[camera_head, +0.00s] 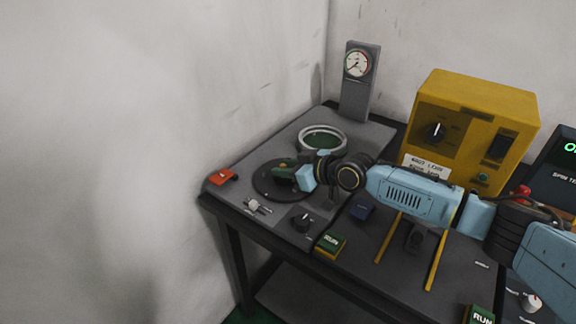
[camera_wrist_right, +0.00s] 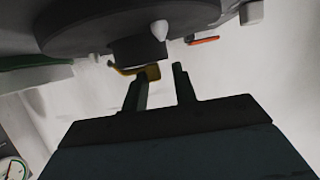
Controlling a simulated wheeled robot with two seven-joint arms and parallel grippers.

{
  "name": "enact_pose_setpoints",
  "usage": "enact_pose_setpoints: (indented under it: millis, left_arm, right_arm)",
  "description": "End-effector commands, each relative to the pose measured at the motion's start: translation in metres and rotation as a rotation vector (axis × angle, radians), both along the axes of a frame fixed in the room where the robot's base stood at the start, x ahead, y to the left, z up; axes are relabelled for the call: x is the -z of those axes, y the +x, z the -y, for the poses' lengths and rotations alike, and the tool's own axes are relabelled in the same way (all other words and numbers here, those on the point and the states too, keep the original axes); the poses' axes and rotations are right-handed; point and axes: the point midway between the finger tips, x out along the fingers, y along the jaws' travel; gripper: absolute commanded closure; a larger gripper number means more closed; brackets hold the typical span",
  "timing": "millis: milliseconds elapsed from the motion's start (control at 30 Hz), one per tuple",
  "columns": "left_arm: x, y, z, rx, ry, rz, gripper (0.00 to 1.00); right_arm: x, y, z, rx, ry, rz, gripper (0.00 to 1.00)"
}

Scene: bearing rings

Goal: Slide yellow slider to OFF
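A small yellow piece (camera_wrist_right: 152,72), possibly the yellow slider, shows in the right wrist view just beyond my fingertips, close to the left finger. I cannot tell whether a finger touches it, and no OFF mark is readable. My right gripper (camera_head: 284,172) reaches over the dark round plate in the head view. In the wrist view its two fingers (camera_wrist_right: 161,78) stand apart with a visible gap and nothing clearly held between them. In the head view the piece cannot be made out, perhaps hidden by the gripper. My left gripper is not in view.
A dark round plate (camera_head: 264,184) and a ring with a green inside (camera_head: 323,139) sit on the bench. A red part (camera_head: 222,176), a black knob (camera_head: 302,221) and a RUN button (camera_head: 330,242) are nearby. A gauge post (camera_head: 358,88) and yellow box (camera_head: 460,105) stand behind.

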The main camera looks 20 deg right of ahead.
Motion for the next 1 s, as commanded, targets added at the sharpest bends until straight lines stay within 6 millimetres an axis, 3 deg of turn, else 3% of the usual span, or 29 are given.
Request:
enact_pose_setpoints:
  millis: [467, 667, 1000]
  left_arm:
    - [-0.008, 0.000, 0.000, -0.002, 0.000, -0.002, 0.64]
    - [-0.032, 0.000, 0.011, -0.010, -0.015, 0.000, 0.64]
    - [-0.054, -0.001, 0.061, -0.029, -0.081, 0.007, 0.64]
  right_arm:
    - [-0.007, -0.005, 0.008, 0.004, -0.002, 0.003, 0.64]
    - [-0.022, -0.031, 0.029, 0.005, -0.004, 0.000, 0.64]
    - [-0.046, -0.083, 0.068, 0.002, -0.004, 0.002, 0.64]
